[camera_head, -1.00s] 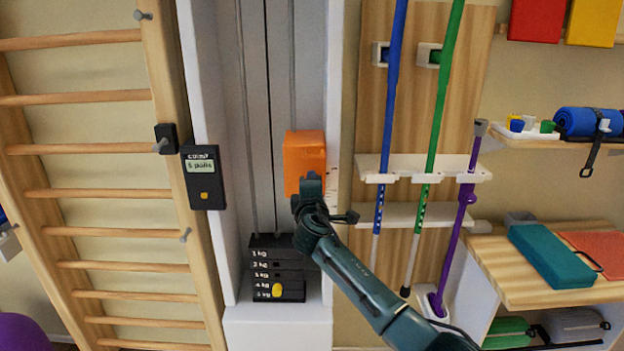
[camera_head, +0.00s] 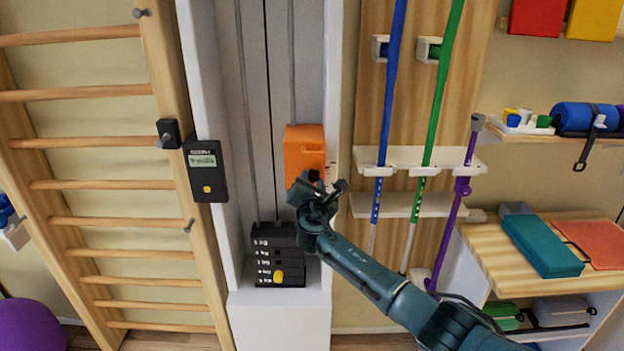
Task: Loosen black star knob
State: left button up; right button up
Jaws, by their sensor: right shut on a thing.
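An orange carriage (camera_head: 303,148) sits on the vertical rails of the white pulley column. My right gripper (camera_head: 320,184) is at its lower right edge, reached by a dark teal arm from the lower right. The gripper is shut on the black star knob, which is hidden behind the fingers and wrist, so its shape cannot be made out. My left gripper is not in view.
A black weight stack (camera_head: 276,262) with a yellow pin stands below the carriage. A black display box (camera_head: 205,171) hangs on the column's left edge. Wooden wall bars (camera_head: 100,142) stand left; a pole rack (camera_head: 418,158) and a wooden shelf (camera_head: 500,270) stand right.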

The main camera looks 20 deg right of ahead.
jog(key=n, duration=0.3)
jog(key=shift+n, duration=0.4)
jog(key=n, duration=0.4)
jog(key=shift+d+n, duration=0.1)
jog(key=shift+n, duration=0.2)
jog(key=n, duration=0.7)
jog(key=shift+d, duration=0.1)
jog(key=n, duration=0.3)
jog(key=shift+s+r+n, duration=0.1)
jog(key=shift+n, duration=0.3)
jog(key=n, duration=0.3)
jog(key=shift+d+r+n, duration=0.1)
jog(key=shift+n, duration=0.2)
jog(key=n, duration=0.4)
jog(key=shift+r+n, duration=0.15)
jog(key=shift+n, duration=1.45)
